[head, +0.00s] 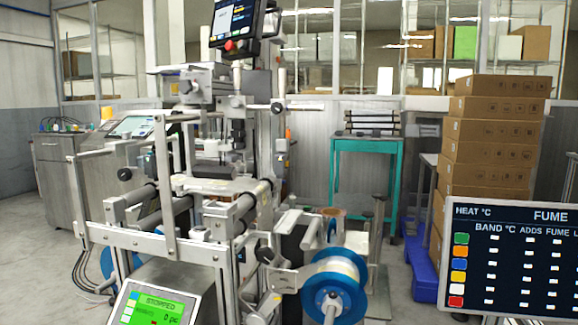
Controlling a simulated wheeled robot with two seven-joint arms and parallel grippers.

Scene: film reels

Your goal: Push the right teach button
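No button marked as a teach button can be read in the head view. A dark panel (515,258) at the lower right reads HEAT and FUME and has a column of coloured squares beside white ones. A black touch screen (237,20) with a red knob (229,45) hangs at the top of the machine. Neither of my grippers shows.
A metal reel machine (170,240) with rollers fills the centre left. A blue-rimmed reel (334,288) juts out at its lower right. Stacked cartons (492,130) stand at the right, and a teal table (367,143) stands behind. Some grey floor is clear at the left.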

